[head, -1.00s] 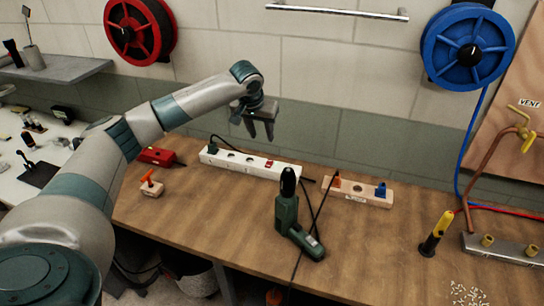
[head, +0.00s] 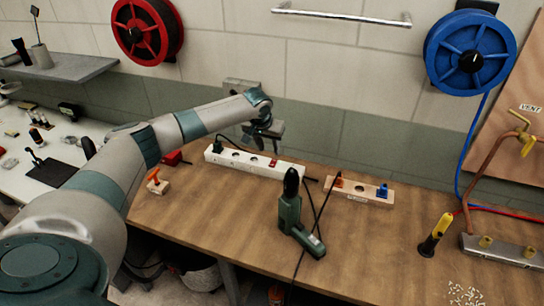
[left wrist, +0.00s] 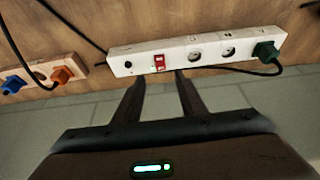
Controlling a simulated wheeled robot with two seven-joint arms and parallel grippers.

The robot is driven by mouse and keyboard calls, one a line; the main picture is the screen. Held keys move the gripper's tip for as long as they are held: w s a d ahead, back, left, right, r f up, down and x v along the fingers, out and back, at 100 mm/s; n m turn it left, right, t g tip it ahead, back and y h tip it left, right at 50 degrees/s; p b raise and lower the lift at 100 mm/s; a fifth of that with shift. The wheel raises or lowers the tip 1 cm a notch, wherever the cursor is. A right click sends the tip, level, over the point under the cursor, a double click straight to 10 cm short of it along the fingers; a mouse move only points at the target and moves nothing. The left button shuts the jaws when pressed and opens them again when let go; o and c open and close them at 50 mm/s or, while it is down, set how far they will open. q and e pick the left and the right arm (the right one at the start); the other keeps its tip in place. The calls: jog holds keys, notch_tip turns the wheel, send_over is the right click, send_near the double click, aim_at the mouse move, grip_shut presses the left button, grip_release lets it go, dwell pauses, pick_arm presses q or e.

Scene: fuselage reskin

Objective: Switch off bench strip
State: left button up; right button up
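The white bench strip (head: 245,164) lies on the wooden bench near the wall. Its red rocker switch (head: 273,163) is near its right end. A dark green plug (head: 217,147) sits in the socket at the left end. In the left wrist view the strip (left wrist: 177,56) runs across the top, with the red switch (left wrist: 159,62) left of centre. My left gripper (head: 269,137) is above and behind the strip near the switch. In the left wrist view its fingers (left wrist: 160,80) are apart and empty, just short of the strip. My right gripper is out of view.
A wooden block with orange and blue plugs (head: 359,190) is to the right. An orange-handled item (head: 157,182) is left. The front middle of the bench is clear.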

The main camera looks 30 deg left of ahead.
aim_at(273, 163)
pick_arm(q)
jog(key=p+x, duration=0.1)
jog(key=x, duration=0.6)
jog(key=shift+w, duration=0.1)
jog(key=shift+p+x, duration=0.4)
jog(key=shift+x, duration=0.55)
jog(key=shift+c, duration=0.4)
